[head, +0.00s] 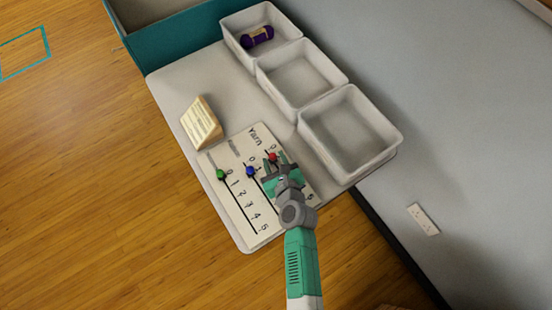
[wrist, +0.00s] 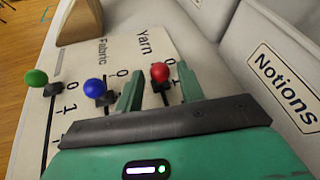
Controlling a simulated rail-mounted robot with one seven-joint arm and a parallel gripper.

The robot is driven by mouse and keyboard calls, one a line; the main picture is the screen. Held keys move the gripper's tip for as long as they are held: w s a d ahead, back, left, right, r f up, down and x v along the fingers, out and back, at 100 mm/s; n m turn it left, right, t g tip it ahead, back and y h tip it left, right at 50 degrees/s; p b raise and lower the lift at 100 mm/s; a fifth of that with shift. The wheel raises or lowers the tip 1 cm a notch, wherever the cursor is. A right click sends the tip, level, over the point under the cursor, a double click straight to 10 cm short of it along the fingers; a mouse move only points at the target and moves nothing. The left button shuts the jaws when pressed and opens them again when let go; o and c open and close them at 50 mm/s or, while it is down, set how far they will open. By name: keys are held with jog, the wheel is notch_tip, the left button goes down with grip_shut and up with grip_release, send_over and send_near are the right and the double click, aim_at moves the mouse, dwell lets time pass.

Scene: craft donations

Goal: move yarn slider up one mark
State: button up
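The slider board (head: 240,205) lies on the pale tray-like surface, with three knobs on tracks. The red knob (head: 272,157) is on the track at the Yarn label and shows in the wrist view (wrist: 160,72). It sits a little below its 0 mark; the marks below it are hidden by my gripper. My gripper (head: 280,165) is over this track, and its two green fingers stand apart on either side of the red knob (wrist: 159,88). I cannot tell whether they touch it. The blue knob (wrist: 95,88) is a little below its 0, and the green knob (wrist: 37,78) is beside its 0.
Three pale bins stand in a row beyond the board: the far one (head: 231,42) holds a purple item (head: 257,37), the middle (head: 268,83) and near (head: 308,137) look empty. A wooden wedge sign (head: 201,122) stands behind the board. The Notions label (wrist: 285,85) is close right.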

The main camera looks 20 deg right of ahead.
jog(key=shift+o, duration=0.3)
jog(key=p+v, duration=0.3)
jog(key=v, duration=0.5)
jog(key=shift+w, duration=0.1)
